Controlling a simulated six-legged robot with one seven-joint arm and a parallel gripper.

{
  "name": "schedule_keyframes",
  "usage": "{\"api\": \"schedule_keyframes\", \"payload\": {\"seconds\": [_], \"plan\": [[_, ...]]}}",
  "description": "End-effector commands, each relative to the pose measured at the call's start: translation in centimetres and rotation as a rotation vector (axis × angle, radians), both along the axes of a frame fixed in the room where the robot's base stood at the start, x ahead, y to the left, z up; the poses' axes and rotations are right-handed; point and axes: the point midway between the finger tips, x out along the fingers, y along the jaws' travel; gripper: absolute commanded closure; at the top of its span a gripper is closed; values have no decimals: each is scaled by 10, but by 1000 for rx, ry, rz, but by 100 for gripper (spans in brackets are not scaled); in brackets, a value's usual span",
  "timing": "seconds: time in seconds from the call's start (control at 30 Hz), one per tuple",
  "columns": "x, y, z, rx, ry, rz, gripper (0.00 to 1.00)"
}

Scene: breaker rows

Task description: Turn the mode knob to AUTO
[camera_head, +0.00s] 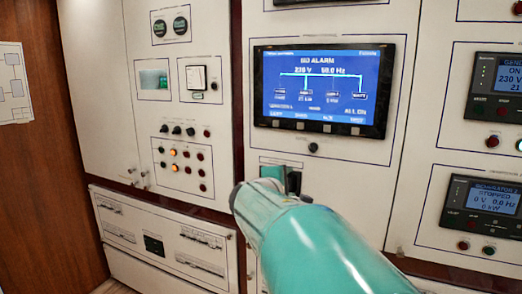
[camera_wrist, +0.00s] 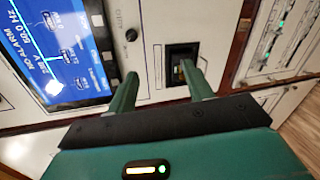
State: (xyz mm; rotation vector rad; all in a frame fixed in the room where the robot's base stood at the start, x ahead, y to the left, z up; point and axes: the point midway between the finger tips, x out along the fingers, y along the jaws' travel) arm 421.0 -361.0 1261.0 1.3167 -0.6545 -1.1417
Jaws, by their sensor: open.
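A dark recessed switch (camera_wrist: 182,68) shows between the fingers, near the right fingertip. The fingers hold nothing. In the head view my teal arm covers much of the panel below the screen.
The blue "NO ALARM" screen (camera_head: 322,88) is above my arm. A left cabinet has small black knobs (camera_head: 177,130) and several lamps. Generator displays (camera_head: 481,203) stand at the right. A lower left panel (camera_head: 165,240) carries breaker rows.

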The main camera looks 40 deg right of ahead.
Motion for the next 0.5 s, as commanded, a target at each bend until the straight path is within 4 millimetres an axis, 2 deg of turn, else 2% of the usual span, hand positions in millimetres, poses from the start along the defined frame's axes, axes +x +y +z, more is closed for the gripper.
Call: {"api": "schedule_keyframes", "payload": {"seconds": [0.03, 0.1, 0.2, 0.3, 0.5], "plan": [[6, -24, 5, -77, 58, 6, 49], [14, -48, 13, -175, 131, 24, 49], [22, -73, 20, -277, 217, 49, 49], [27, -86, 23, -336, 271, 64, 49], [34, -102, 25, -359, 294, 72, 49]]}}
